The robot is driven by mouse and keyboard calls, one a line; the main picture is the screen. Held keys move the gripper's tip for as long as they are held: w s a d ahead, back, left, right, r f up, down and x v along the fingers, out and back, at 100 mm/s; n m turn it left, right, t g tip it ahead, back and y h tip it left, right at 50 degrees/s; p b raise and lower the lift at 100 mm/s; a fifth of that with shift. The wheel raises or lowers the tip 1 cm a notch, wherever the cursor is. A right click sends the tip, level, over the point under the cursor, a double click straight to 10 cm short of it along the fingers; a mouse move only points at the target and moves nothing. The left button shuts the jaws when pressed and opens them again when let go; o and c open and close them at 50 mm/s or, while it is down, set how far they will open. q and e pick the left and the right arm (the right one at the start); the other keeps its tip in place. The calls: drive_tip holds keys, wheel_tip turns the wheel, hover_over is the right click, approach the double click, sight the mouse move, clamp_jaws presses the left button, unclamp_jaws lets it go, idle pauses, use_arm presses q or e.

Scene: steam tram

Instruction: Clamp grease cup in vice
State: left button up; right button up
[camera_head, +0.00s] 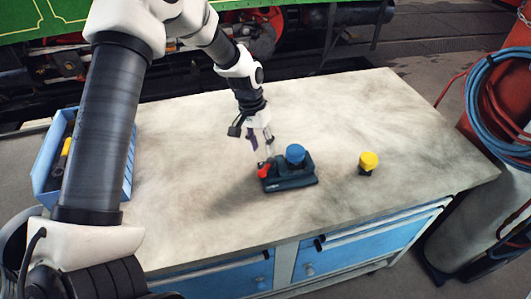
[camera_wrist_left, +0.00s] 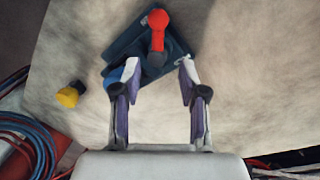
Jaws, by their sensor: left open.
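A small dark vice (camera_head: 290,182) with a red-ended handle (camera_head: 264,172) stands on the workbench. A round blue cap (camera_head: 295,153), apparently a grease cup, stands at the vice's jaws; whether the jaws grip it I cannot tell. My left gripper (camera_head: 263,150) is open and empty, just above the handle side of the vice. In the left wrist view the red handle (camera_wrist_left: 158,30) lies ahead, between the lines of the two fingers (camera_wrist_left: 158,72). The blue cap (camera_wrist_left: 113,76) is partly hidden behind one finger there. My right gripper is not in view.
A yellow-capped dark cup (camera_head: 368,161) stands alone to the right of the vice. A blue bin (camera_head: 48,160) with tools is at the bench's left end. The bench top (camera_head: 420,130) is otherwise clear. Hoses and a red cylinder stand beyond the right edge.

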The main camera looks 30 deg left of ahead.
sight(266, 166)
use_arm(q)
drive_tip(key=shift+s+d+f+p, duration=0.15)
drive_tip(key=shift+s+d+f, duration=0.15)
drive_tip(key=shift+f, duration=0.35)
drive_tip(key=shift+s+d+f+p, duration=0.2)
drive_tip(key=shift+d+f, duration=0.15)
drive_tip(key=shift+f, duration=0.25)
drive_tip(key=f, duration=0.2)
drive_tip(key=w+f, duration=0.1)
drive_tip(key=f, duration=0.1)
drive_tip(key=shift+s+d+r, duration=0.1)
drive_tip(key=shift+s+r, duration=0.15)
drive_tip(key=shift+c, duration=1.3)
drive_tip(key=shift+d, duration=0.1)
clamp_jaws()
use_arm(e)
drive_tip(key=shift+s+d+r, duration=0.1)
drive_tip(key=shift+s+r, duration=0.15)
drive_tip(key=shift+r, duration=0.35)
